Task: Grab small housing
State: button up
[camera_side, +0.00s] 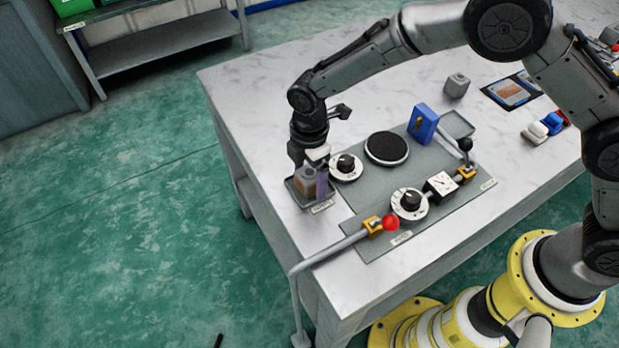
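My gripper (312,163) points down at the left end of the workbench, over a small dark tray (322,207) with a label on its front. A small grey-brown block-like part (304,181), perhaps the small housing, stands in the tray right under my gripper. A purple upright part (321,183) is beside it on the right. The fingertips overlap the tops of these parts, so I cannot tell whether they touch or hold either one. A separate grey block (457,85) stands at the back of the bench; which of these is the small housing is unclear.
A grey panel right of the tray carries dials (346,167), a black round plate (387,148), a blue block (423,124), a meter (441,186) and a red-knobbed lever (390,223). Small coloured parts (545,127) lie at the right. The bench's left edge is close to the tray.

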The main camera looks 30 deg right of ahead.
jog(key=shift+r, duration=0.1)
grip_shut()
